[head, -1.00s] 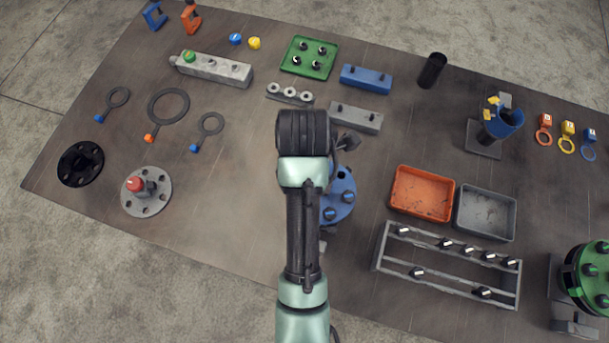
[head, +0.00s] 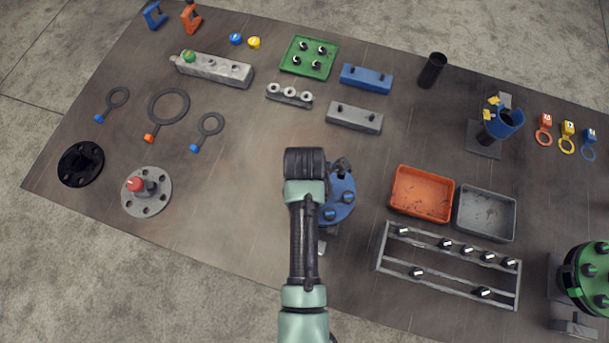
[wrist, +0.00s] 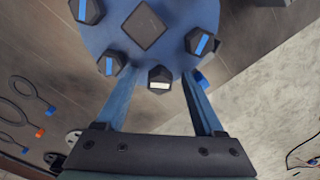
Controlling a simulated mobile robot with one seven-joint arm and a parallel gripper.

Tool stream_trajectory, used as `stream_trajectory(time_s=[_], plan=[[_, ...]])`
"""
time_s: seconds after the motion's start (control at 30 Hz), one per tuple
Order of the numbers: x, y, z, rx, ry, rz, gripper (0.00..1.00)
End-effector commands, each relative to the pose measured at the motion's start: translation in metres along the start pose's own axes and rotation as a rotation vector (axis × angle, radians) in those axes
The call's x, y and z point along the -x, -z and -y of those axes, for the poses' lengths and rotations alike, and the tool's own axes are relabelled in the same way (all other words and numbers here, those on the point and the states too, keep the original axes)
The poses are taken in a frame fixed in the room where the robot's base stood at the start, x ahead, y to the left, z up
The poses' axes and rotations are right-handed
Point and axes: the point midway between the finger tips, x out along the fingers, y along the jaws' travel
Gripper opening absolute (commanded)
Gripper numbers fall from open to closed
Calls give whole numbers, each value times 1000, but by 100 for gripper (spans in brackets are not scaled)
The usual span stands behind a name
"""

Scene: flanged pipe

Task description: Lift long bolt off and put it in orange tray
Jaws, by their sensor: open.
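The blue flange (head: 343,188) stands right of my arm in the head view, partly hidden by it. In the wrist view the blue flange (wrist: 180,40) fills the top middle, with several dark hex bolts around a dark square centre. Most bolt heads carry blue stripes; one bolt (wrist: 159,78) at the near rim has a white stripe. I cannot tell from its head whether it is the long one. My gripper (wrist: 160,92) is open, its fingers either side of this bolt, apart from it. The orange tray (head: 421,193) is to the right and looks empty of bolts.
A grey tray (head: 486,212) adjoins the orange one. A grey rack (head: 448,270) with several white-marked bolts lies in front of the trays. A grey block (head: 354,117) lies behind the flange.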

Motion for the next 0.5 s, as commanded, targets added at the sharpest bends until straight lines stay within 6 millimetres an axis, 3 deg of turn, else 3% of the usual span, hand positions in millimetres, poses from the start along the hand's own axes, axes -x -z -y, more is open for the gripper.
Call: stream_trajectory(time_s=[0.2, 0.5], plan=[[-1, 0, 0, 0, -1, 0, 70], [-1, 0, 0, -1, 0, 0, 18]])
